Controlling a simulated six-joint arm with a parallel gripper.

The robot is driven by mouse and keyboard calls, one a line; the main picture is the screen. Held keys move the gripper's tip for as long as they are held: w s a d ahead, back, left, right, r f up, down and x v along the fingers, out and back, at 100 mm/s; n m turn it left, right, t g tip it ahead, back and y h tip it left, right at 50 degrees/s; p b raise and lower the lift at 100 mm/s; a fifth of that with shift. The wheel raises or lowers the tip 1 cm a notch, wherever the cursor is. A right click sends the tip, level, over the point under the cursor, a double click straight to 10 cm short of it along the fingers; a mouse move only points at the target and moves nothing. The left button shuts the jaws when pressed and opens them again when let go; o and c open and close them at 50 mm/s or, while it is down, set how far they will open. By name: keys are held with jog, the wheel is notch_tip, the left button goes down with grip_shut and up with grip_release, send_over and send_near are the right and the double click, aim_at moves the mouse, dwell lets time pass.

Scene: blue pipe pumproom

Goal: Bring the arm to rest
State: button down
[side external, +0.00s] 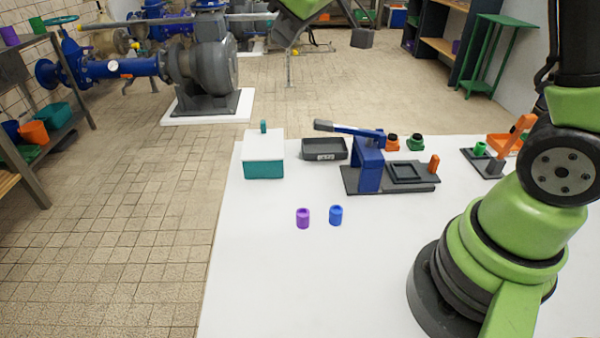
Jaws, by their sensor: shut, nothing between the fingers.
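My green and black arm (515,225) stands on the right part of the white table (300,290). Its upper link rises out of the picture at the top right.
On the table are a teal box with a white lid (263,155), a dark tray (324,149), a blue lever press (369,165), a purple cup (303,218) and a blue cup (336,215). An orange fixture (510,138) stands near my arm. The table's front left is clear.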

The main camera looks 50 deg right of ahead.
jog(key=s+a+r+m+y, duration=0.1)
jog(key=s+a+m, duration=0.1)
jog(key=s, duration=1)
jog(key=s+a+r+m+y, duration=0.1)
jog(key=s+m, duration=0.4)
jog(key=s, duration=0.6)
jog(key=shift+s+a, duration=0.4)
jog(key=shift+a, duration=0.4)
